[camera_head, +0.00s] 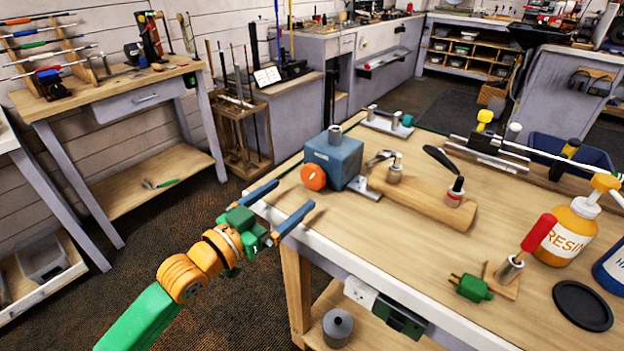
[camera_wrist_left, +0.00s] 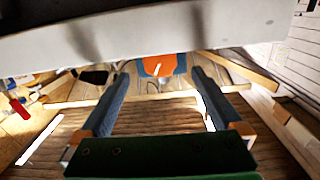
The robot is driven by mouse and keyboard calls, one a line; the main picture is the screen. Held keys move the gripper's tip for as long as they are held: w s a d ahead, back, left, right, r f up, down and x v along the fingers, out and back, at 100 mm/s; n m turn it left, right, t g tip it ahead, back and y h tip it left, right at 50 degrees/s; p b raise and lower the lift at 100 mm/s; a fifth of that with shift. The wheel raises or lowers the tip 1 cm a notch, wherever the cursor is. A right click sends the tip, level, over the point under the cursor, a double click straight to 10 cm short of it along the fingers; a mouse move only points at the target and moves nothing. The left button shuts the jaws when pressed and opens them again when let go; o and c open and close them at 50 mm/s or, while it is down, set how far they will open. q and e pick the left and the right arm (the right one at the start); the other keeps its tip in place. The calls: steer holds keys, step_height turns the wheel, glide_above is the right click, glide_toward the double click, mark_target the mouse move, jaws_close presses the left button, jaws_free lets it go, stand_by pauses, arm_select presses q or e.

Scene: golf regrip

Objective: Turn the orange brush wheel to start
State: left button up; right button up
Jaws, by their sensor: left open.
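The orange brush wheel (camera_head: 314,177) is a round disc with a short white mark, on the front of a blue box-shaped machine (camera_head: 339,154) at the bench's near left corner. It also shows in the left wrist view (camera_wrist_left: 158,66), at the top between my fingers, partly cut off by a pale band. My left gripper (camera_head: 290,200) has blue fingers spread apart with nothing between them. It is at the bench's left edge, just short of the wheel and apart from it. My right gripper is not in view.
On the wooden bench (camera_head: 390,255) lie a wooden block (camera_head: 425,203), a green plug (camera_head: 471,288), a red-handled tool (camera_head: 538,233), a resin bottle (camera_head: 567,230) and a black disc (camera_head: 583,305). The bench's pale front edge (camera_head: 390,290) runs close to my left gripper. Open floor lies to its left.

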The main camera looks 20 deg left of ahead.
mark_target(310, 179)
arm_select(q)
steer(key=x, duration=0.5)
steer(key=shift+w+d+r+p, duration=0.1)
steer(key=shift+w+p, duration=0.1)
steer(key=shift+p, duration=0.15)
steer(key=shift+w+d, duration=0.15)
steer(key=shift+w, duration=0.2)
steer(key=shift+s, duration=0.1)
steer(key=c, duration=1.3)
steer(key=shift+r+n+p, duration=0.1)
steer(key=shift+n+p, duration=0.75)
steer(key=shift+n, duration=0.25)
steer(key=shift+c, duration=0.2)
steer(key=shift+n+p, duration=0.75)
steer(key=shift+n, duration=1.05)
